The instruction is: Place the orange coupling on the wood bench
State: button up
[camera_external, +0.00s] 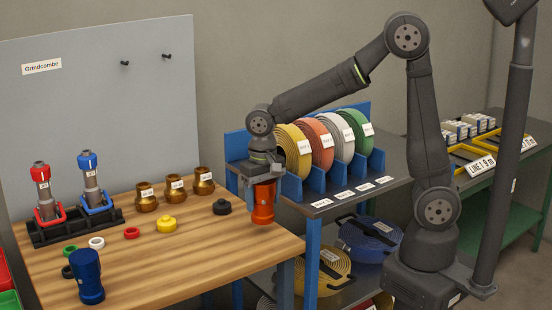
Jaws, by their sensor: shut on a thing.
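The orange coupling (263,203) is upright at the right end of the wood bench (210,255), near its right edge. My gripper (262,180) points down from above and is shut on the top of the coupling. The coupling's lower end is at or just above the bench top; I cannot tell whether it touches.
A blue coupling (86,277) stands at the bench's front left. Brass fittings (174,190), a black cap (222,207), a yellow cap (167,224) and small rings lie left of my gripper. A blue rack with coiled hoses (290,150) stands close behind. The bench's front middle is clear.

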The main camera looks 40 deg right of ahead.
aim_at(263, 212)
jog(key=shift+f, duration=2.15)
jog(key=shift+f, duration=0.15)
jog(key=o, duration=1.2)
notch_tip(263, 212, up, 12)
jog(key=shift+r, duration=0.15)
